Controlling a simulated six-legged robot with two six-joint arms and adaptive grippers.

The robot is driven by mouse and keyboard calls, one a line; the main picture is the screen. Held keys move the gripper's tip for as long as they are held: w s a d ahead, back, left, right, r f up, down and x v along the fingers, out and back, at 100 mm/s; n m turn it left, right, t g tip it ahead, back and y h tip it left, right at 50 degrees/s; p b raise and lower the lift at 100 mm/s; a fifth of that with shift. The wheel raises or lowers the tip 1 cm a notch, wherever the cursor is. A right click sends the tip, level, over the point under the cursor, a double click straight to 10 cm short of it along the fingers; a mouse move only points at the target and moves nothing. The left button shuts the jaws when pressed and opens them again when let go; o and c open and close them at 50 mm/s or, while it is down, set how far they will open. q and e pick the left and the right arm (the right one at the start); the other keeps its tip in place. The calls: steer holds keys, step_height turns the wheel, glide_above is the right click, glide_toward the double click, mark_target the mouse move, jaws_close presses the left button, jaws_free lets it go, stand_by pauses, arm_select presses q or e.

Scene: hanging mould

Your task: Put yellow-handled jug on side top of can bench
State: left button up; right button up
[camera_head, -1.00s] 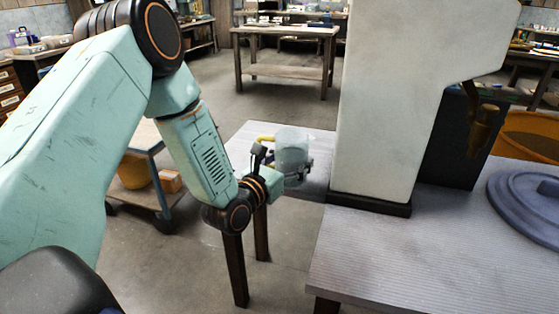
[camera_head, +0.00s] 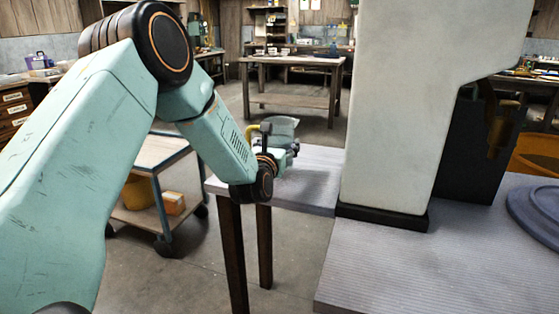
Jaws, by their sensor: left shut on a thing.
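My left gripper (camera_head: 288,150) is shut on the yellow-handled jug (camera_head: 281,127), a pale, see-through jug partly hidden by my wrist and fingers. Its yellow handle (camera_head: 252,135) shows on the left. The jug appears above the far part of a low grey bench top (camera_head: 312,182) on dark wooden legs. I cannot tell exactly how high it is above that top or whether it touches. My right gripper is out of view.
A tall off-white machine (camera_head: 385,100) stands on the ribbed grey top (camera_head: 400,270) at right, close beside the jug's bench. A blue-framed trolley (camera_head: 165,155) stands at left. A wooden table (camera_head: 290,62) is behind, with open floor between.

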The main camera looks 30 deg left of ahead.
arm_select(q)
step_height(320, 180, down, 3)
steer(key=shift+d+f+b, duration=0.1)
steer(key=shift+b, duration=0.45)
steer(key=shift+s, duration=0.1)
steer(key=shift+f, duration=0.15)
steer(key=o, duration=1.7)
steer(key=shift+c, duration=0.2)
